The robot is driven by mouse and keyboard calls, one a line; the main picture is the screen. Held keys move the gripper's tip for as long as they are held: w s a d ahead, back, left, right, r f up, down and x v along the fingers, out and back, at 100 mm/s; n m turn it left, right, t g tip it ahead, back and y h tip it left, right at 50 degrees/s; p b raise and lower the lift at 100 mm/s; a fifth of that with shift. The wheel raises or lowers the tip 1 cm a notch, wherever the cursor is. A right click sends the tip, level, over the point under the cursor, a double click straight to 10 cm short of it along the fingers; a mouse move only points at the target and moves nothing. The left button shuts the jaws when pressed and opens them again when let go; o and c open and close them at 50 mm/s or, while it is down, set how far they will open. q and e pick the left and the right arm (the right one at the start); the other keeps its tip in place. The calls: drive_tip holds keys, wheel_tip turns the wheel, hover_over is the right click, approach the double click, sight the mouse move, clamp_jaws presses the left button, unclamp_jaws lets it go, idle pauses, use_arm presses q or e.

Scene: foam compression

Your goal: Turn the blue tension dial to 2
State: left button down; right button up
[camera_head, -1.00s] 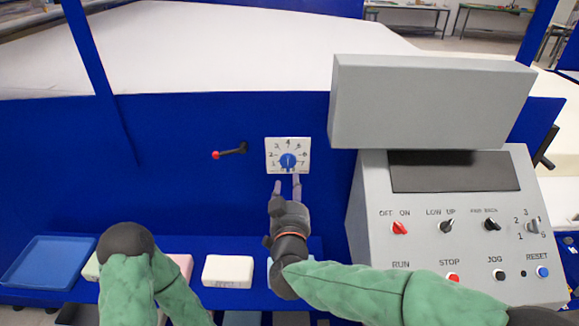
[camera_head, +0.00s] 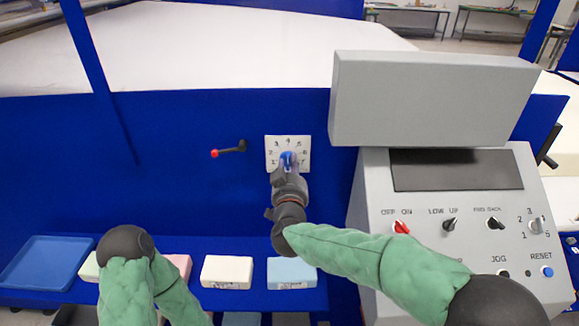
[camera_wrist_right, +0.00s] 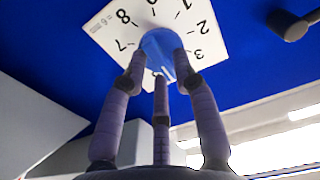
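The blue tension dial (camera_head: 287,158) sits on a white numbered plate (camera_head: 272,143) on the blue machine wall. My right gripper (camera_head: 287,161) is at the dial, its fingers reaching up to it from below. In the right wrist view the blue dial (camera_wrist_right: 160,46) lies between the three purple fingertips of the gripper (camera_wrist_right: 160,62), close to its rim. I cannot tell whether they press on it. The fingers cover much of the dial, and its pointer setting cannot be read. My left arm shows at the lower left; its gripper is out of view.
A red-tipped lever (camera_head: 229,149) is left of the plate. A grey control console (camera_head: 375,185) with switches and a grey box (camera_head: 430,100) stand to the right. Below are a blue tray (camera_head: 47,262), a cream block (camera_head: 227,271) and a light blue block (camera_head: 291,272).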

clamp_jaws()
drive_tip(key=shift+r+n+p, duration=0.1)
drive_tip(key=shift+n+p, duration=0.4)
drive_tip(key=shift+p, duration=0.4)
drive_tip(key=n+p, duration=0.3)
drive_tip(key=p, duration=0.1)
drive_tip(key=n+p, duration=0.3)
drive_tip(key=p, duration=0.1)
drive_tip(key=shift+a+r+n, duration=0.1)
drive_tip(key=shift+a+n, duration=0.1)
drive_tip(key=shift+n, duration=0.2)
drive_tip(key=n+p, duration=0.3)
drive_tip(key=shift+a, duration=0.1)
drive_tip(key=shift+a+f+n+p, duration=0.1)
drive_tip(key=shift+f+n+p, duration=0.1)
drive_tip(key=shift+n+p, duration=1.8)
drive_tip(key=shift+n+b, duration=0.5)
drive_tip(key=shift+n, duration=0.1)
